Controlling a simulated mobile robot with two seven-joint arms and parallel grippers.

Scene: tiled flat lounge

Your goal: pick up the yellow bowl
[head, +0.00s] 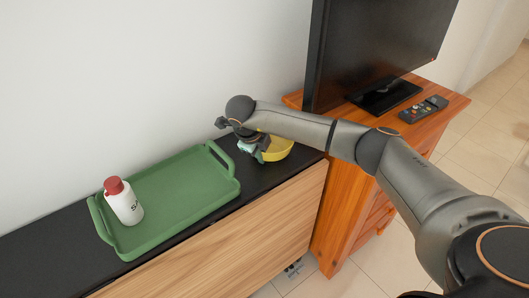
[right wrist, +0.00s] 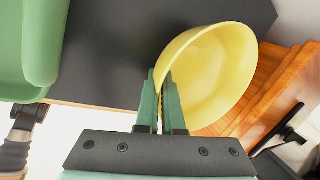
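The yellow bowl (head: 277,149) is at the right end of the black-topped sideboard, partly hidden behind my right gripper (head: 262,156). In the right wrist view the bowl (right wrist: 215,75) fills the upper middle, its open side facing the camera. My right gripper (right wrist: 160,98) has its two green fingers close together, one on each side of the bowl's near wall, pinching the rim. I cannot tell whether the bowl rests on the top or is slightly above it. My left gripper is not in view.
A green tray (head: 185,200) with raised handles lies left of the bowl, carrying a white bottle (head: 124,204) with a red cap. To the right, an orange wooden cabinet (head: 345,215) bears a television (head: 372,45) and a remote (head: 424,109). A wall stands behind.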

